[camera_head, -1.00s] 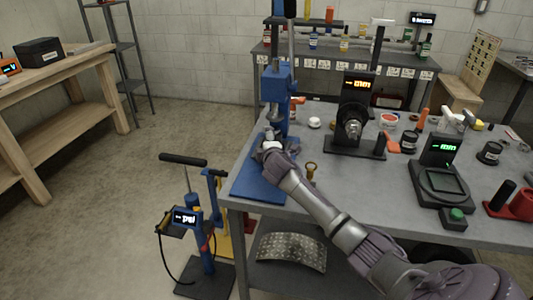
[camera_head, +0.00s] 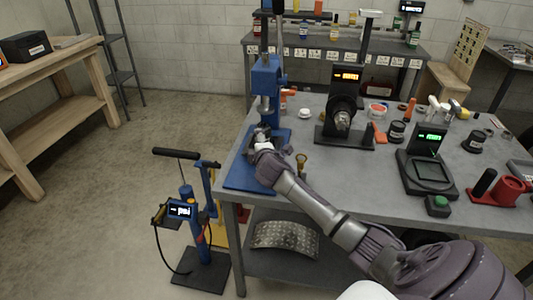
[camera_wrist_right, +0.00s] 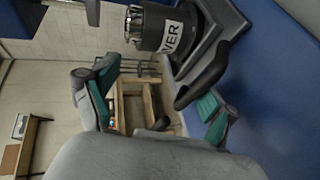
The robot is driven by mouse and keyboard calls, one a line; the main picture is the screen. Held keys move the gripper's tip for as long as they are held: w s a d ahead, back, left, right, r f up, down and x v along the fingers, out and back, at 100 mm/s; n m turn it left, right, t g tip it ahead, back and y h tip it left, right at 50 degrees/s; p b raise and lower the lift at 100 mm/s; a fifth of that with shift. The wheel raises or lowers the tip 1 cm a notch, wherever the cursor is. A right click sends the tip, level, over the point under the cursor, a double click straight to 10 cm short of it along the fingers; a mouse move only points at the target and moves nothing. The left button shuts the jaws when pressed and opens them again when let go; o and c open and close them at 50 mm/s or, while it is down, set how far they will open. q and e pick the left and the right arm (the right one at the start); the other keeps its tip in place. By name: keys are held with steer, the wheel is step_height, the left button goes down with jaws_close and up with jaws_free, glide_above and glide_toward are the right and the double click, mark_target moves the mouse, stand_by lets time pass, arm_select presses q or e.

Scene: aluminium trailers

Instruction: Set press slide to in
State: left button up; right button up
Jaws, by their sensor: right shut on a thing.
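The blue press (camera_head: 266,84) stands at the left end of the grey table, with a flat blue base (camera_head: 246,174). My right gripper (camera_head: 260,145) is low at the press, over its base, and hides much of the slide there. In the right wrist view, a dark cylinder with a white label ending in "VER" (camera_wrist_right: 172,30) sits on a grey bracket beside a blue surface. A black handle (camera_wrist_right: 205,75) reaches between the teal-padded fingers of my right gripper (camera_wrist_right: 155,97), against the right one. The gripper is shut on this handle. My left gripper is not in view.
A black device with an orange display (camera_head: 346,76) stands right of the press. A small brass-coloured piece (camera_head: 301,161) stands close to my right arm. A black scale (camera_head: 427,172) is farther right. A blue floor pump (camera_head: 187,212) stands left of the table.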

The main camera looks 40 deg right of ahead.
steer(key=shift+o, duration=0.2)
steer(key=shift+t, duration=0.3)
steer(key=shift+s+a+r+p, duration=0.2)
steer(key=shift+s+r+p, duration=0.3)
steer(key=shift+s+r, duration=0.2)
steer(key=shift+s+a+r+p, duration=0.25)
steer(key=shift+s+r+p, duration=0.3)
steer(key=shift+r, duration=0.15)
steer(key=shift+s+a+r+p, duration=0.2)
steer(key=shift+s+r+p, duration=0.3)
steer(key=shift+s+r, duration=0.2)
steer(key=v, duration=0.3)
steer(key=shift+d+r+p, duration=0.1)
steer(key=shift+d+p, duration=0.1)
steer(key=shift+p, duration=0.1)
steer(key=c, duration=0.7)
steer(key=shift+s+a+p, duration=0.55)
steer(key=shift+s, duration=0.35)
steer(key=shift+s+a+p, duration=0.5)
steer(key=shift+s+p, duration=0.05)
steer(key=shift+s, duration=0.4)
steer(key=shift+s+a+p, duration=0.55)
steer(key=shift+s, duration=0.35)
